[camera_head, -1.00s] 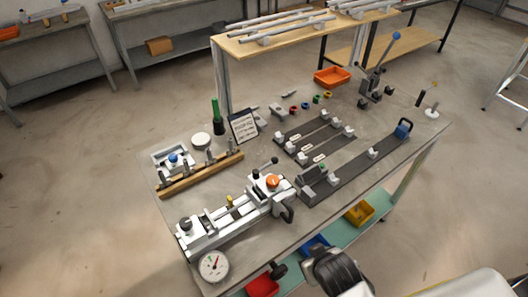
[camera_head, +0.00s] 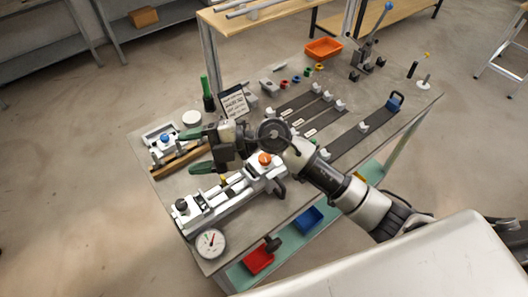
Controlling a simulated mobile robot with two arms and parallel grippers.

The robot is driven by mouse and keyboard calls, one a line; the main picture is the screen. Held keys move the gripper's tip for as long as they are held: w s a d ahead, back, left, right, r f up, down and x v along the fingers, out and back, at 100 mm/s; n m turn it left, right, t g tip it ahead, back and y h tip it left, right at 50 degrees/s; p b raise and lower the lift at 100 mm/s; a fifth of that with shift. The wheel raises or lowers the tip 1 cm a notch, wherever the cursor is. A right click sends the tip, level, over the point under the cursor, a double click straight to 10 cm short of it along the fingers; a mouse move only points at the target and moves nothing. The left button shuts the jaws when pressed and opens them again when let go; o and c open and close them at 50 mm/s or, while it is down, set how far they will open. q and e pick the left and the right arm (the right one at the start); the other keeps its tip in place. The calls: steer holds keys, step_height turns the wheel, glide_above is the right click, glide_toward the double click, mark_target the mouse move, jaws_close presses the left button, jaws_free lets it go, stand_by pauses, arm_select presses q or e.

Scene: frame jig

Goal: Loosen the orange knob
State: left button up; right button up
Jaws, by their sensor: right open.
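The orange knob (camera_head: 265,158) sits on top of the white and grey frame jig (camera_head: 215,207), toward its right end. My right arm reaches in from the lower right across the table. The knob itself is clear to see. The arm hides part of the dark rails behind it. My left gripper is not in view.
A round dial gauge (camera_head: 210,243) lies by the jig's near left end. A wooden rail with posts (camera_head: 176,166), a green-topped bottle (camera_head: 207,95) and a clipboard (camera_head: 233,103) stand near the gripper. An orange bin (camera_head: 323,48) and a lever press (camera_head: 370,58) are at the back.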

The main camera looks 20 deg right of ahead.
steer(key=w+d+f+n+g+h, duration=0.1)
steer(key=w+d+f+g+h, duration=0.15)
steer(key=d+f+h, duration=0.35)
steer(key=m+h+p, duration=0.1)
steer(key=m+h, duration=0.2)
steer(key=h, duration=0.8)
glide_above(265, 160)
steer(key=f+p, duration=0.1)
steer(key=f, duration=0.2)
steer(key=f+p, duration=0.1)
steer(key=f, duration=0.2)
steer(key=w+f+p, duration=0.1)
steer(key=f, duration=0.2)
steer(key=shift+d+f, duration=0.1)
steer(key=shift+f, duration=0.45)
steer(key=shift+c, duration=0.3)
